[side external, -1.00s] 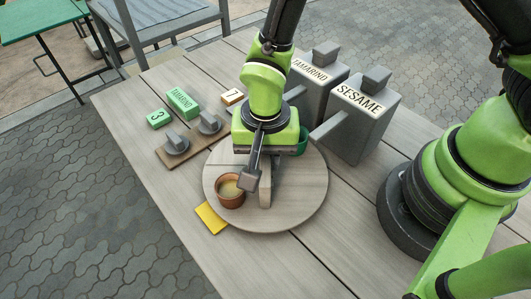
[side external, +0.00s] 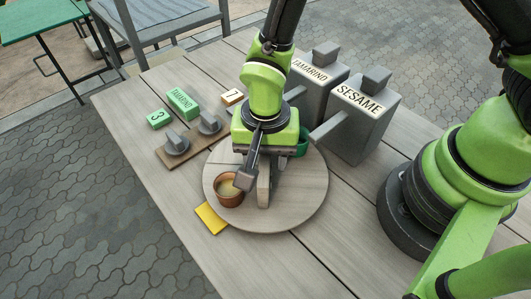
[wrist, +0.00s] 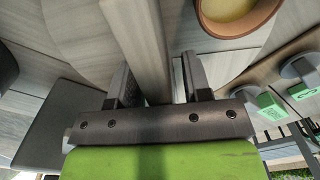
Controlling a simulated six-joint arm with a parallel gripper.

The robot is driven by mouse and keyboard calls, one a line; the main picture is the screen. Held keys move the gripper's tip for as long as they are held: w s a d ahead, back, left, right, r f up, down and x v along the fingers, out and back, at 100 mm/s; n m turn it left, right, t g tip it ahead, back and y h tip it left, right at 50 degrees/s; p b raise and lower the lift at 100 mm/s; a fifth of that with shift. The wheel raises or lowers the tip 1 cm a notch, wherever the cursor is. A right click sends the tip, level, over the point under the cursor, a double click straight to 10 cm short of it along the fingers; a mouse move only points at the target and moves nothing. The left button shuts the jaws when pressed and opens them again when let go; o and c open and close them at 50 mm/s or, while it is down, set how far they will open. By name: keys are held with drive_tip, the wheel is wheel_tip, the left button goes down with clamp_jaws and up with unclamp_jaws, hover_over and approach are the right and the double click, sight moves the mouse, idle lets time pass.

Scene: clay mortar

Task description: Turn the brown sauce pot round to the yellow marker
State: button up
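The brown sauce pot (side external: 229,199), with pale yellow sauce, stands on the round wooden turntable (side external: 303,205) near its left rim. It also shows at the top right of the wrist view (wrist: 232,27). The yellow marker (side external: 211,218) lies flat on the table just outside the rim, below and left of the pot. An upright wooden bar (side external: 264,190) stands on the turntable. My gripper (side external: 257,178) is low over the turntable with its fingers either side of this bar; in the wrist view (wrist: 158,82) a gap shows on the bar's right side.
A green pot (side external: 303,142) is partly hidden behind my gripper. Grey TAMARIND and SESAME dispensers (side external: 362,117) stand behind. A board with two grey knobs (side external: 176,145) and green blocks (side external: 182,103) lie left. The table front right is clear.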

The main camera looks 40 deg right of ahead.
wheel_tip(320, 180, up, 10)
drive_tip(key=shift+f, duration=0.1)
idle(0.4)
drive_tip(key=shift+d+r, duration=0.15)
drive_tip(key=shift+r, duration=0.25)
drive_tip(key=s+d+r+n+t+y, duration=0.25)
drive_tip(key=d+r, duration=0.55)
drive_tip(key=r, duration=0.4)
drive_tip(key=s+d+r+n+t, duration=0.2)
drive_tip(key=s+d+r+t, duration=0.2)
drive_tip(key=s, duration=0.4)
drive_tip(key=shift+d+r+t, duration=0.25)
drive_tip(key=shift+r+t, duration=0.1)
drive_tip(key=shift+r, duration=0.05)
